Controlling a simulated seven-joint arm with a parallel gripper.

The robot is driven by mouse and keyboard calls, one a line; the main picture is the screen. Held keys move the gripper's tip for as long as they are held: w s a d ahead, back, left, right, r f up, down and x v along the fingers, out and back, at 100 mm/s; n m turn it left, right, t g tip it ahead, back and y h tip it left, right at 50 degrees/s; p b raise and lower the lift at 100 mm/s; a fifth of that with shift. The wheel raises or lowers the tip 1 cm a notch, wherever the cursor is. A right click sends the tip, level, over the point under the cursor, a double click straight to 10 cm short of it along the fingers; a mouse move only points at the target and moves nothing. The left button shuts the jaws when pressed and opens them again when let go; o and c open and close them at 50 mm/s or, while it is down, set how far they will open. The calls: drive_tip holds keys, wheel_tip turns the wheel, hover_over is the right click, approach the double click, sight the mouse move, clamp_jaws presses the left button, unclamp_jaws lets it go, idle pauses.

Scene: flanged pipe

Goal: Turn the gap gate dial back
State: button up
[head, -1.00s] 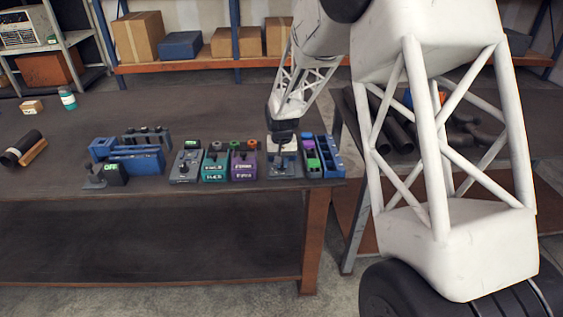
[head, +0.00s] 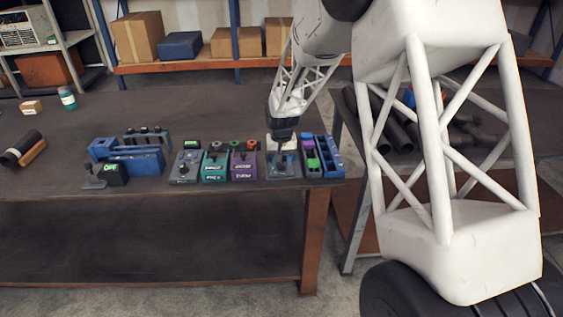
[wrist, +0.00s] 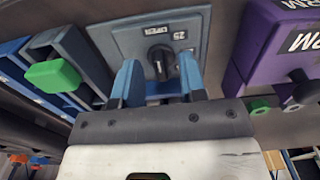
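The gap gate dial (wrist: 160,59) is a black knob on a grey plate (wrist: 118,38) with white markings, which appear upside down in the wrist view. In the head view the grey unit (head: 293,170) stands at the right of the row on the bench. My gripper (wrist: 160,72) has two blue fingers spread apart, one to each side of the dial in the picture, with nothing held. They look clear of the knob, though the exact distance cannot be told. In the head view my gripper (head: 284,133) hangs above the back of the unit. The dial's exact setting is too small to read.
A purple unit (head: 243,168) and a teal unit (head: 214,170) stand left of the grey unit. Blue bins (head: 326,158) with a green block (wrist: 54,76) sit close on its other side. The bench front (head: 220,190) is clear.

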sight(282, 164)
drive_tip(key=shift+r, duration=3.6)
drive_tip(key=shift+s+d+r, duration=0.15)
drive_tip(key=shift+s+r, duration=0.15)
drive_tip(key=shift+r, duration=0.05)
drive_tip(key=s+d+r, duration=0.3)
drive_tip(key=s+r, duration=0.2)
drive_tip(key=s, duration=0.3)
drive_tip(key=s+d+r+t, duration=0.1)
drive_tip(key=s+d+r, duration=0.1)
drive_tip(key=s+r, duration=0.35)
drive_tip(key=s+d+r, duration=0.3)
drive_tip(key=s, duration=0.7)
drive_tip(key=s+d, duration=0.2)
drive_tip(key=s, duration=0.9)
drive_tip(key=s+d+t, duration=0.1)
drive_tip(key=s+d, duration=0.1)
drive_tip(key=s, duration=0.9)
drive_tip(key=shift+r+t, duration=0.3)
